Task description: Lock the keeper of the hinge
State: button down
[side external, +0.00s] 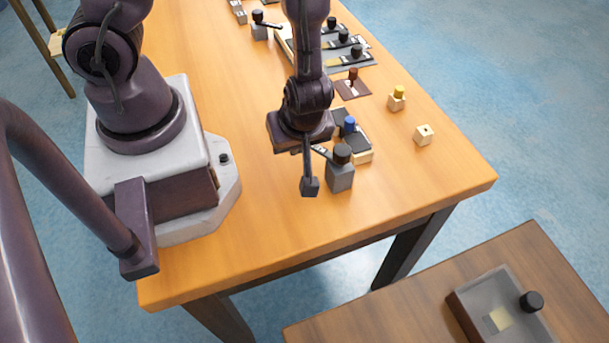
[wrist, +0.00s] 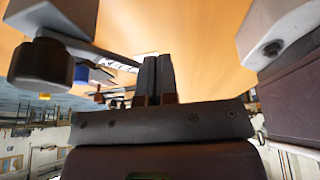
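The hinge's grey block (side external: 340,178) with a black knob (side external: 342,154) stands near the table's front edge, just right of my gripper in the side view. In the wrist view the knob (wrist: 40,65) is at the left, and a grey bar (wrist: 95,48) runs from it toward my fingers. A white label (wrist: 118,62) reading "KEE…" lies behind the bar; its end is hidden by the fingers. My gripper (side external: 310,186) points down, left of the block. Its fingers (wrist: 158,75) are together with nothing visible between them. I cannot tell whether they touch the bar.
A blue knob (side external: 349,125) on a dark plate stands close behind the hinge. A red-brown knob (side external: 352,75), a yellow-topped block (side external: 397,98) and a small pale cube (side external: 424,135) lie farther off. A grey tray (side external: 506,308) is on a lower table. The table's front is clear.

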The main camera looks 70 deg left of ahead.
jog(key=shift+w+a, duration=0.5)
jog(key=shift+a, duration=0.05)
jog(key=w+m, duration=0.1)
jog(key=m, duration=0.1)
jog(key=w+a+m+t, duration=0.1)
jog(key=w+m, duration=0.1)
jog(key=shift+a+t, duration=0.2)
jog(key=shift+t, duration=0.1)
jog(key=w+m, duration=0.1)
jog(key=m, duration=0.1)
jog(key=w+m+t+h, duration=0.1)
jog(key=shift+w+a+m, duration=0.15)
jog(key=shift+m, duration=0.25)
jog(key=shift+w+m+t+h, duration=0.45)
jog(key=shift+w+m, duration=0.6)
jog(key=shift+m, duration=0.45)
jog(key=v, duration=1.3)
jog(key=shift+w, duration=0.1)
